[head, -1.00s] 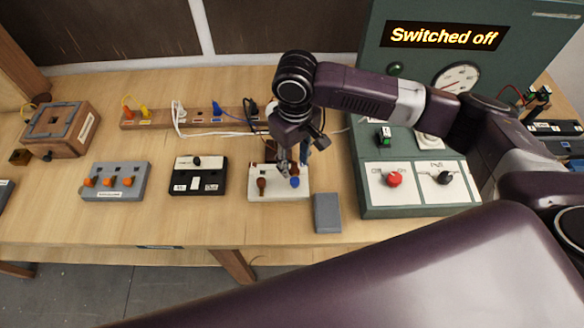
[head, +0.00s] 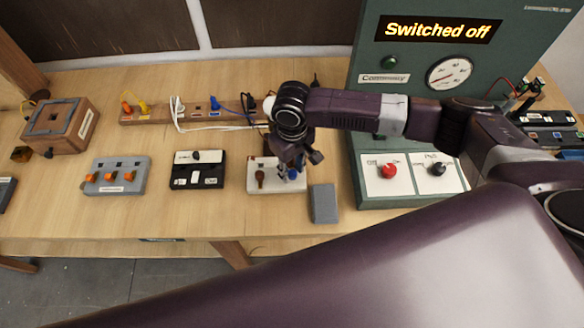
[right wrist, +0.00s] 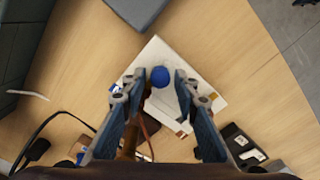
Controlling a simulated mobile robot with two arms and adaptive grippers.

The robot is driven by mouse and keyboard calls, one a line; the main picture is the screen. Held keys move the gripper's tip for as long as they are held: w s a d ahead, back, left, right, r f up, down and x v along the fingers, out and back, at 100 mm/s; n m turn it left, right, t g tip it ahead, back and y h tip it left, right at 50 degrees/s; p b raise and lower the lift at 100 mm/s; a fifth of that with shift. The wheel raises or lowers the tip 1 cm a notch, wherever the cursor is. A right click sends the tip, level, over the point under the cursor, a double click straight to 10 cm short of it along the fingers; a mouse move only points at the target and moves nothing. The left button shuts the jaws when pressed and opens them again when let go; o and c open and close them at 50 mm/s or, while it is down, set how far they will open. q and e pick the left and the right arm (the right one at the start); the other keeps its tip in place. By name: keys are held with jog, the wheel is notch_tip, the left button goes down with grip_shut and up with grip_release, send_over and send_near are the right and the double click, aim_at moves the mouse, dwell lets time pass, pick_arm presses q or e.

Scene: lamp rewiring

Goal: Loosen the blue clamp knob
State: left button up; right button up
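The blue clamp knob (right wrist: 160,76) sits on a white block (right wrist: 205,75) on the wooden table. In the head view the knob (head: 293,174) is partly hidden by my right gripper (head: 288,168). In the right wrist view my right gripper (right wrist: 158,84) is open, with one finger on either side of the knob. Gaps show between the fingers and the knob, so it is not gripped. A brown knob (head: 260,174) stands on the same block to the left. My left gripper is not in view.
A grey block (head: 323,203) lies just right of the white block. A green console (head: 400,120) reading "Switched off" stands further right. A black switch box (head: 197,170) and grey box (head: 116,175) lie left. Cables and a socket strip (head: 150,115) run behind.

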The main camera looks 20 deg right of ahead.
grip_shut()
